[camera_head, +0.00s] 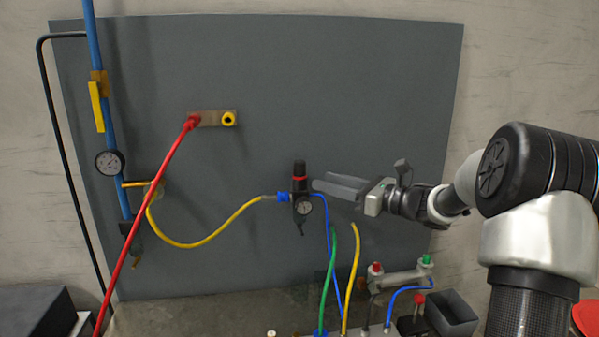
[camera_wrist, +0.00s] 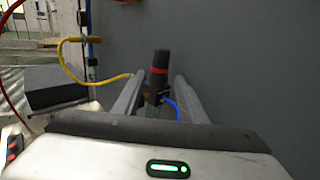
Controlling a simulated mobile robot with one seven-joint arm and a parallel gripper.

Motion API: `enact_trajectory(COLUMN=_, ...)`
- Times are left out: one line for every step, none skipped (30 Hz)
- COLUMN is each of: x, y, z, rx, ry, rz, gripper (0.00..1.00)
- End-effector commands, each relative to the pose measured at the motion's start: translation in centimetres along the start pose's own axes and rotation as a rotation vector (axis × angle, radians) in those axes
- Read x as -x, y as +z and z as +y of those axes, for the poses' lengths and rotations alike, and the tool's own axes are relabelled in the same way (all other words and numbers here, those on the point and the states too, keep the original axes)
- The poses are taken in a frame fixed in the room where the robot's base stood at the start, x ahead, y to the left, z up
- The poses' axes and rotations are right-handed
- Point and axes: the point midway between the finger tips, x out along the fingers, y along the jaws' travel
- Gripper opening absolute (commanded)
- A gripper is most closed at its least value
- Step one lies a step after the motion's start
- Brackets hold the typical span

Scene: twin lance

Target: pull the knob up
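The knob (camera_head: 299,168) is the black cylinder on top of a small regulator, with a red ring just under it. It stands upright in front of the grey panel. The regulator body (camera_head: 302,189) carries a round gauge (camera_head: 304,207). My gripper (camera_head: 318,187) comes in from the right, its fingers level with the regulator body just below the red ring. In the wrist view the knob (camera_wrist: 160,60) stands between and beyond the two open fingers (camera_wrist: 155,82). I cannot tell whether the fingertips touch the regulator.
A yellow hose (camera_head: 205,243) runs left from the regulator to a blue pipe (camera_head: 115,165) with another gauge (camera_head: 109,162). A blue hose (camera_head: 327,225) runs down from it. A red hose (camera_head: 150,220) crosses the left side. Fittings and a grey bin (camera_head: 452,314) stand at lower right.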

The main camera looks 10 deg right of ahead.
Motion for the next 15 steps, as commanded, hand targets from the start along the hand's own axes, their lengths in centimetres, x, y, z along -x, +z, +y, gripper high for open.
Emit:
enact_trajectory(x=-1.3, y=0.3, z=0.1, rx=-0.002, ry=0.004, rz=-0.001, gripper=0.38)
enact_trajectory(x=-1.9, y=0.3, z=0.1, rx=-0.002, ry=0.004, rz=-0.001, gripper=0.38)
enact_trajectory(x=-2.8, y=0.2, z=0.1, rx=-0.002, ry=0.003, rz=0.000, gripper=0.38)
enact_trajectory(x=-3.4, y=0.2, z=0.1, rx=-0.002, ry=0.004, rz=-0.001, gripper=0.38)
enact_trajectory(x=-4.1, y=0.2, z=0.1, rx=-0.002, ry=0.004, rz=-0.001, gripper=0.38)
enact_trajectory(x=-4.9, y=0.2, z=0.1, rx=-0.002, ry=0.003, rz=-0.001, gripper=0.38)
enact_trajectory(x=-5.4, y=0.2, z=0.1, rx=-0.001, ry=0.002, rz=-0.001, gripper=0.38)
enact_trajectory(x=-6.0, y=0.2, z=0.1, rx=-0.001, ry=0.002, rz=-0.001, gripper=0.38)
enact_trajectory(x=-6.7, y=0.2, z=0.1, rx=-0.002, ry=0.002, rz=-0.001, gripper=0.38)
enact_trajectory(x=-7.1, y=0.2, z=0.1, rx=-0.002, ry=0.002, rz=-0.001, gripper=0.38)
enact_trajectory(x=-7.5, y=0.2, z=0.1, rx=-0.002, ry=0.001, rz=0.000, gripper=0.38)
enact_trajectory(x=-8.0, y=0.2, z=0.1, rx=-0.001, ry=0.002, rz=-0.001, gripper=0.38)
enact_trajectory(x=-8.3, y=0.1, z=0.0, rx=-0.001, ry=0.001, rz=0.000, gripper=0.38)
enact_trajectory(x=-8.6, y=0.1, z=0.0, rx=-0.001, ry=0.001, rz=0.000, gripper=0.38)
enact_trajectory(x=-8.9, y=0.1, z=0.0, rx=-0.001, ry=0.000, rz=0.001, gripper=0.38)
